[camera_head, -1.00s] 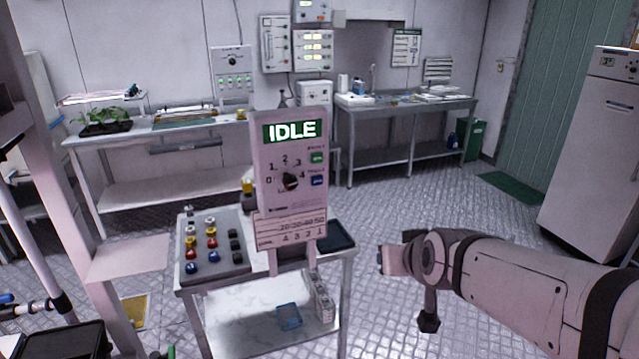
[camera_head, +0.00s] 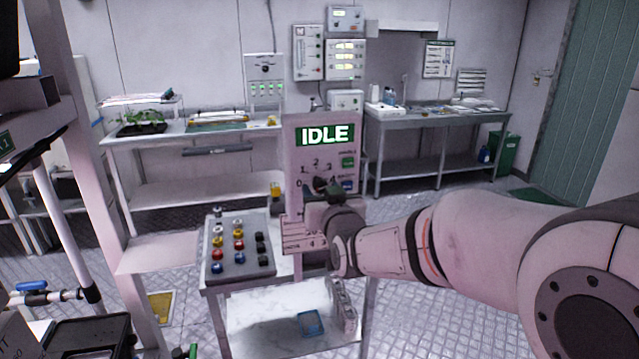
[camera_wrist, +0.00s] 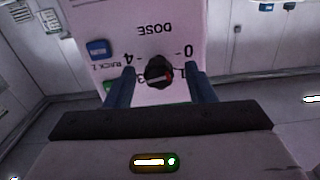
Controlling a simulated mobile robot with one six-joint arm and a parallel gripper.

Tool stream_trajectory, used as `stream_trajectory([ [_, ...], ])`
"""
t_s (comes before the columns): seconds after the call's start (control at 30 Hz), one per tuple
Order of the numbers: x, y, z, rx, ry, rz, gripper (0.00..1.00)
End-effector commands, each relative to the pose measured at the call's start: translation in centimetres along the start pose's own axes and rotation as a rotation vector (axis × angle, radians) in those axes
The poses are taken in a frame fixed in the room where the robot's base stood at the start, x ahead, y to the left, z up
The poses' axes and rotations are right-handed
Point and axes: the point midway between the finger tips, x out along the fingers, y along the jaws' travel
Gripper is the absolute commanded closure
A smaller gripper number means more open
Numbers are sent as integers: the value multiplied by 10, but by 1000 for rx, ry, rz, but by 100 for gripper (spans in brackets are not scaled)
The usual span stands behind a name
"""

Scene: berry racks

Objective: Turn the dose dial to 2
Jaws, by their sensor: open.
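The dose panel (camera_head: 298,160) is a pale upright box with a green screen reading IDLE. Its black dose dial (camera_head: 320,183) shows just above my gripper in the head view. In the wrist view the panel is upside down, and the dial (camera_wrist: 157,71) sits between the fingertips of my open gripper (camera_wrist: 159,69). I see gaps on both sides of it. A red mark on the dial lies on the side of 0 and 1; I cannot tell the exact setting. The 2 is hidden in the wrist view but shows in the head view.
A small cart (camera_head: 213,282) carries a grey tray (camera_head: 223,262) of coloured knobs to the left of the panel. A blue button (camera_wrist: 97,48) is on the panel near the dial. Benches stand along the back wall, with open floor between.

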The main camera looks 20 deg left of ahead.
Motion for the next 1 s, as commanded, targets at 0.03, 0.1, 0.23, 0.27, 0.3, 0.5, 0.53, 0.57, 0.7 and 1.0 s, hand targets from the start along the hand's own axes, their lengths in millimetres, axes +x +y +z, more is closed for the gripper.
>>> stream_trajectory([
  [0.03, 7, 0, -1, 0, -1, 1, 51],
  [0.1, 14, 0, -2, 0, -1, 1, 51],
  [0.23, 22, 1, -1, 0, -1, 1, 51],
  [0.27, 23, 1, -1, 0, 0, 1, 51],
  [0.3, 24, 1, 0, 0, 0, 1, 51],
  [0.5, 24, 1, 0, 0, 0, 1, 51],
  [0.53, 24, 1, 0, 0, 0, 1, 51],
  [0.57, 24, 1, 0, 0, 0, 1, 52],
  [0.7, 24, 2, 0, 0, -1, 2, 64],
  [1.0, 24, 2, 0, 0, -1, 2, 88],
])
